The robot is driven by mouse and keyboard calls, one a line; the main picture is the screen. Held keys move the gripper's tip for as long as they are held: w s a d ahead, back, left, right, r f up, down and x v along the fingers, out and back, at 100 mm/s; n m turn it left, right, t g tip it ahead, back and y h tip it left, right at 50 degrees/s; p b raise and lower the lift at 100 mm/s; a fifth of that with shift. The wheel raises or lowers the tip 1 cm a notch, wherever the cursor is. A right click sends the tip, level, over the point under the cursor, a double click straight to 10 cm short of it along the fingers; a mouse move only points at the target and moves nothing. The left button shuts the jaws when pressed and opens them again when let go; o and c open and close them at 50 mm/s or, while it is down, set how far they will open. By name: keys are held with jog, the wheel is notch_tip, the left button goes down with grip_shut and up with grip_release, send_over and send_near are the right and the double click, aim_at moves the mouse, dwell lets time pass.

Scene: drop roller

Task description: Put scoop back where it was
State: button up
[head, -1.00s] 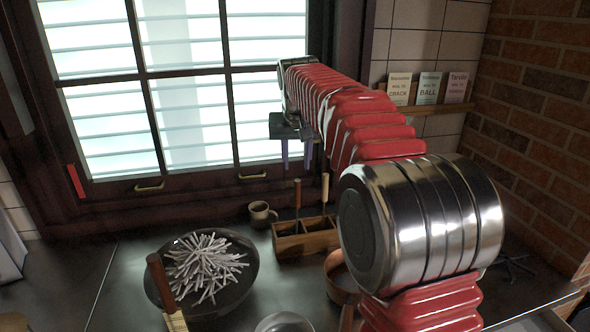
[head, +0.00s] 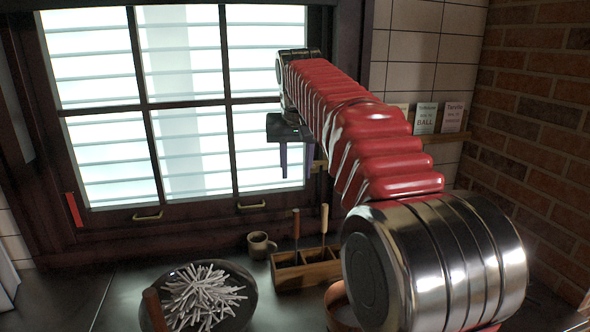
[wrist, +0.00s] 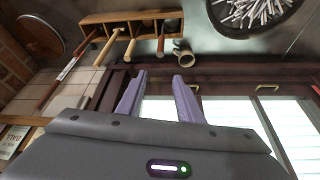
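My gripper (wrist: 160,80) is open and empty, its two purple fingers apart with nothing between them. In the head view my gripper (head: 295,160) hangs in front of the window, above and behind the counter. A wooden box with compartments (head: 305,276) stands on the counter below it. A dark-handled tool (head: 296,224) and a light-handled tool (head: 324,220) stand upright in it. The wrist view shows the box (wrist: 97,18) upside down, with several handles pointing toward the camera. I cannot tell which tool is the scoop; no scoop head is visible.
A mug (head: 260,245) stands left of the box. A dark pan of white sticks (head: 215,296) is farther left, with a brown handle (head: 153,310) before it. A copper pan (head: 340,305) is partly behind my arm. Cards (head: 425,117) stand on a wall shelf at right.

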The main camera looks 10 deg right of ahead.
dwell(0.4)
jog(key=s+f, duration=0.1)
jog(key=s, duration=1)
jog(key=s+a+f+n, duration=0.1)
jog(key=s+f, duration=0.8)
jog(key=s, duration=0.3)
jog(key=s+a+f+n+t+y, duration=0.1)
jog(key=s+f, duration=0.7)
jog(key=s, duration=0.4)
jog(key=shift+s+f, duration=0.3)
jog(key=shift+f, duration=0.1)
